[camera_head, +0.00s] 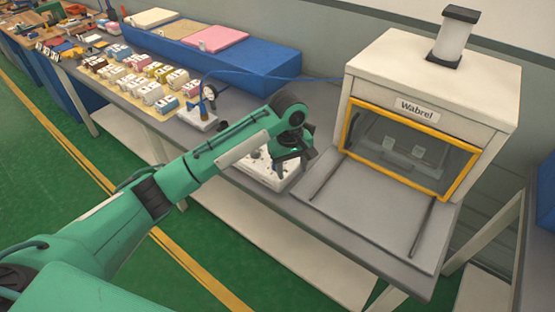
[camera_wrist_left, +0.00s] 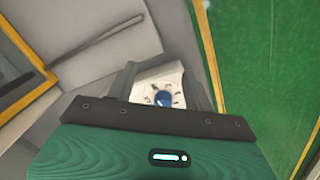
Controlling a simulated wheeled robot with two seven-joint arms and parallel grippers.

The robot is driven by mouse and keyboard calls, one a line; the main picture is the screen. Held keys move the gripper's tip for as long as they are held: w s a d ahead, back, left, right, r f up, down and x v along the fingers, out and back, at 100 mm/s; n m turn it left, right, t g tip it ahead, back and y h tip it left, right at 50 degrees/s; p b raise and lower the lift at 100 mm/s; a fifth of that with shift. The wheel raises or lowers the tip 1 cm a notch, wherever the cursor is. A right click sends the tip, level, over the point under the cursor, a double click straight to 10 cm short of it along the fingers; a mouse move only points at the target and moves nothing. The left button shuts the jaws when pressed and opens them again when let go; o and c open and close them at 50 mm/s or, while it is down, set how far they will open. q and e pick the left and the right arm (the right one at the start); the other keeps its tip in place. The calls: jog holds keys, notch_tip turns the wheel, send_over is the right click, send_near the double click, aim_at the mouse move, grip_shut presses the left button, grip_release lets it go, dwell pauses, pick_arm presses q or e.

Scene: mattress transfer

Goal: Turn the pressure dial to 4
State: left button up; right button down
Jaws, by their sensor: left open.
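The pressure dial is a blue knob (camera_wrist_left: 163,99) on a white plate (camera_wrist_left: 150,82) with dark marks around it, in the left wrist view. Which mark it points to is too small to read. In the head view the white plate (camera_head: 262,175) lies at the table's front edge, and my gripper hides the knob. My left gripper (camera_head: 290,164) is open above the plate, pointing down. In the left wrist view its fingers (camera_wrist_left: 162,88) stand on either side of the knob. Whether they touch it I cannot tell. My right gripper is not in view.
A white Wabrel machine (camera_head: 430,95) with a yellow-framed window stands at the right, its grey flap (camera_head: 365,215) lowered in front. A gauge on a white base (camera_head: 197,119), several small boxed items (camera_head: 150,92) and a long blue block (camera_head: 240,68) are to the left.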

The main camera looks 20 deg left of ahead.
pick_arm(q)
jog(key=w+a+r+n+y, duration=0.1)
jog(key=w+a+r+n, duration=0.4)
jog(key=r, duration=0.5)
jog(key=shift+m, duration=0.3)
jog(key=f, duration=0.4)
jog(key=f+p, duration=0.1)
jog(key=f, duration=0.4)
jog(key=f+p, duration=0.1)
jog(key=f, duration=0.4)
jog(key=shift+a, duration=0.35)
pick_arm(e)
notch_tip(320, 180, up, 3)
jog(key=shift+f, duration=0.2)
pick_arm(q)
jog(key=c, duration=1)
jog(key=shift+p, duration=0.3)
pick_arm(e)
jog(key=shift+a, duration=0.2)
pick_arm(q)
jog(key=shift+g, duration=0.3)
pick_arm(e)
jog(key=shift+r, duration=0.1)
